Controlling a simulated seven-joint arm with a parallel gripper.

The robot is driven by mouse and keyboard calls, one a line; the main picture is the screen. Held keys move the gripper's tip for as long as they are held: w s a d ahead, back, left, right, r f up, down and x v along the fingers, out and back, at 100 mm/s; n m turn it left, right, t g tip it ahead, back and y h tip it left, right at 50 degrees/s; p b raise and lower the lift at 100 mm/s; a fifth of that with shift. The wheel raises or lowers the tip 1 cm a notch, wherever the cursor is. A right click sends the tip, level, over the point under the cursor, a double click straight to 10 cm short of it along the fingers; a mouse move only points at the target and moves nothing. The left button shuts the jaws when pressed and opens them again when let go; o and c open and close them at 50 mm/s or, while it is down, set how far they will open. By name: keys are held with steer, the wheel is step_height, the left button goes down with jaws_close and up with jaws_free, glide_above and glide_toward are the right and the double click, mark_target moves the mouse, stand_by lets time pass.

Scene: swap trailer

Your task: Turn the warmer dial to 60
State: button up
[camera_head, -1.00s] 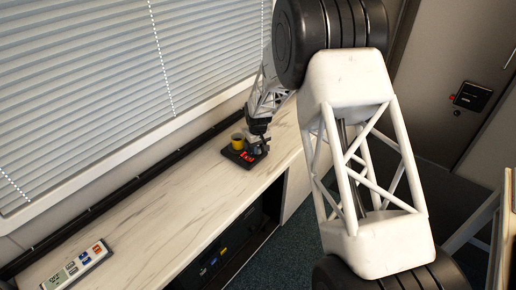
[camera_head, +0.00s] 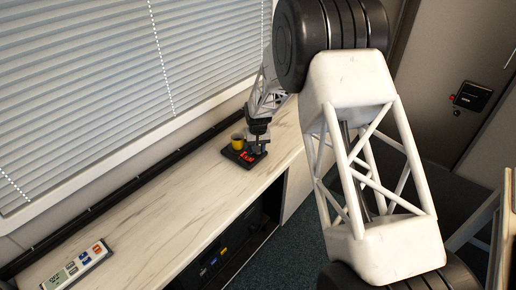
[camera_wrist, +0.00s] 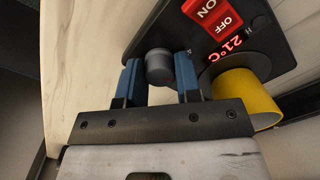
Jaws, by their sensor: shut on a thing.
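The warmer is a black slab on the counter, seen in the wrist view (camera_wrist: 292,62) and small in the head view (camera_head: 233,157). It has a red ON/OFF switch (camera_wrist: 214,12) and a red display (camera_wrist: 226,48) that reads 21°C. Its dial (camera_wrist: 159,68) is a round grey knob near one corner. A yellow mug (camera_wrist: 246,96) stands on the warmer's round plate. My gripper (camera_wrist: 159,80) is shut on the dial, with one blue finger on each side of it. The dial's pointer and any 60 mark cannot be made out.
The pale marble counter (camera_head: 165,200) is clear between the warmer and a grey remote-like panel (camera_head: 77,266) at the front left. Window blinds (camera_head: 110,80) stand behind the counter. An open dark shelf (camera_head: 235,245) lies below it.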

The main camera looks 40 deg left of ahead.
steer(key=m, duration=0.4)
steer(key=shift+m, duration=0.3)
steer(key=m, duration=0.3)
steer(key=shift+m, duration=0.4)
steer(key=m, duration=0.3)
steer(key=shift+m, duration=0.3)
steer(key=m, duration=0.4)
steer(key=o, duration=0.9)
